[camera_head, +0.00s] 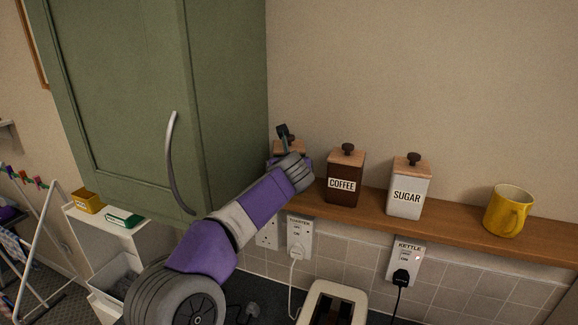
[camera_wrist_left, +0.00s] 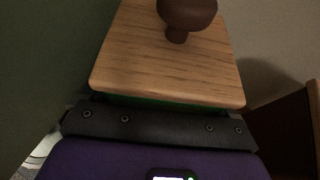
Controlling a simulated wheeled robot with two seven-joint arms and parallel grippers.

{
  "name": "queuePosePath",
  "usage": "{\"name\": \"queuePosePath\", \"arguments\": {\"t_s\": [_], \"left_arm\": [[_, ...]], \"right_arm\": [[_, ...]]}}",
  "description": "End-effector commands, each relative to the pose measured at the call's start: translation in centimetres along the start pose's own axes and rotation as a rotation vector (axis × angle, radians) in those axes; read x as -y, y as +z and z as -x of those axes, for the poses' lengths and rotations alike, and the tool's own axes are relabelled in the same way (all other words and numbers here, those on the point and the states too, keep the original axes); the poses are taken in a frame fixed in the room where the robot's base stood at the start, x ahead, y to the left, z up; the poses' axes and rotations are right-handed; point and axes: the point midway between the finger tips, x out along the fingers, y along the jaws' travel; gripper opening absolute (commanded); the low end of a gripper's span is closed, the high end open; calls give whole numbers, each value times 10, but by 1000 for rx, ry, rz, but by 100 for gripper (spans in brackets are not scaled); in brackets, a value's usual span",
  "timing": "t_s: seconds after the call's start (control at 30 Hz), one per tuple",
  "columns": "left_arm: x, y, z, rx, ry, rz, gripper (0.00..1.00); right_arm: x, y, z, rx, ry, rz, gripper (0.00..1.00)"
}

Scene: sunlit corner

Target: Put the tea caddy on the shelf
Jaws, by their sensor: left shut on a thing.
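The tea caddy (camera_head: 289,147) is at the left end of the visible shelf (camera_head: 452,222), close beside the green cabinet, mostly hidden behind my left arm. In the left wrist view its pale wooden lid (camera_wrist_left: 165,60) and dark brown knob (camera_wrist_left: 187,14) fill the top, with a thin green strip of body under the lid. My left gripper (camera_head: 286,150) is shut on it; its dark bar (camera_wrist_left: 160,128) crosses just below the lid. I cannot tell whether the caddy's base touches the shelf. My right gripper is not in view.
The brown COFFEE caddy (camera_head: 344,180) stands just right of the tea caddy, then the white SUGAR caddy (camera_head: 407,190) and a yellow mug (camera_head: 508,211). The green cabinet (camera_head: 140,100) closes off the left. Sockets and a toaster (camera_head: 333,303) are below the shelf.

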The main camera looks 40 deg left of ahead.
Motion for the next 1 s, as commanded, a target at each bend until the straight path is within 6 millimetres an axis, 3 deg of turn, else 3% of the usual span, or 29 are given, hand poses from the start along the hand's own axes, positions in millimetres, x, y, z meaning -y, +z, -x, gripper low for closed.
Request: {"name": "queuePosePath", "arguments": {"t_s": [0.1,0.43,0.8,1.0], "left_arm": [[0,-1,-1,-1,0,-1,100],[0,3,5,1,-1,1,100],[1,2,79,3,-3,0,100],[1,2,110,1,-2,0,100]], "right_arm": [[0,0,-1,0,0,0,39],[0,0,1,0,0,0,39],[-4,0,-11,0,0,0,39],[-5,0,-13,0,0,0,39]]}}
